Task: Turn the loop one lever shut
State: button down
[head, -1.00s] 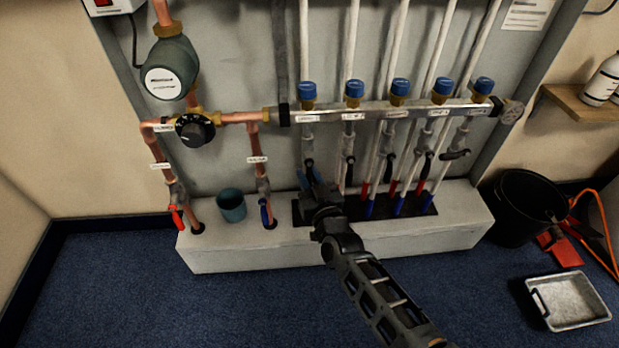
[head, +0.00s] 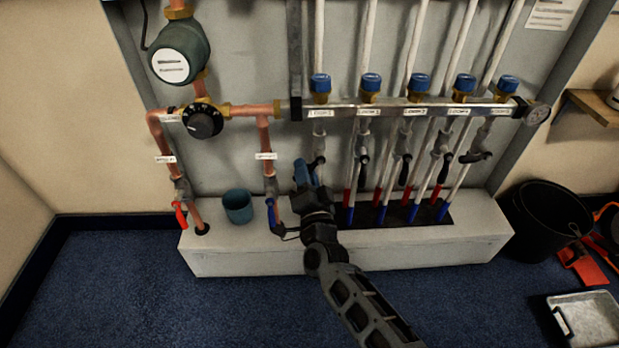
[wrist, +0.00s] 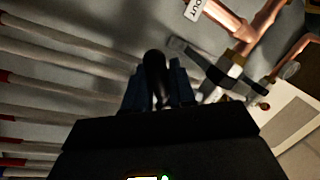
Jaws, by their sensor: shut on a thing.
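The loop one valve (head: 318,160) sits on the leftmost loop pipe, below its label (head: 321,113) on the manifold. Its dark lever is mostly hidden by my gripper in the head view. In the wrist view the black rounded lever (wrist: 155,72) shows between the two blue fingers. My gripper (head: 304,172) is shut on this lever, just left of and below the valve body. The gripper also shows in the wrist view (wrist: 158,88). The lever's exact angle cannot be told.
Several other loop levers hang to the right, the nearest black lever (head: 363,165) close by. A copper pipe with a blue lever (head: 271,214) stands just left of my gripper. A teal cup (head: 238,207) sits on the white plinth (head: 350,250). A black bucket (head: 550,225) stands right.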

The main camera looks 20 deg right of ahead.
jog(key=m, duration=0.2)
jog(key=r+m+h, duration=0.1)
jog(key=m+b, duration=0.1)
jog(key=m, duration=0.1)
jog(key=shift+w+a+r+m+h, duration=0.1)
jog(key=shift+a+r+m+h, duration=0.1)
jog(key=shift+a+m+h, duration=0.15)
jog(key=shift+r+m+h, duration=0.35)
jog(key=shift+m+h, duration=0.15)
jog(key=shift+m, duration=0.6)
jog(key=shift+r+m+h, duration=0.3)
jog(key=shift+m+h, duration=0.15)
jog(key=shift+m, duration=0.6)
jog(key=shift+r, duration=0.15)
jog(key=c, duration=1.1)
grip_release()
jog(key=shift+p+v, duration=0.85)
jog(key=shift+v, duration=3.1)
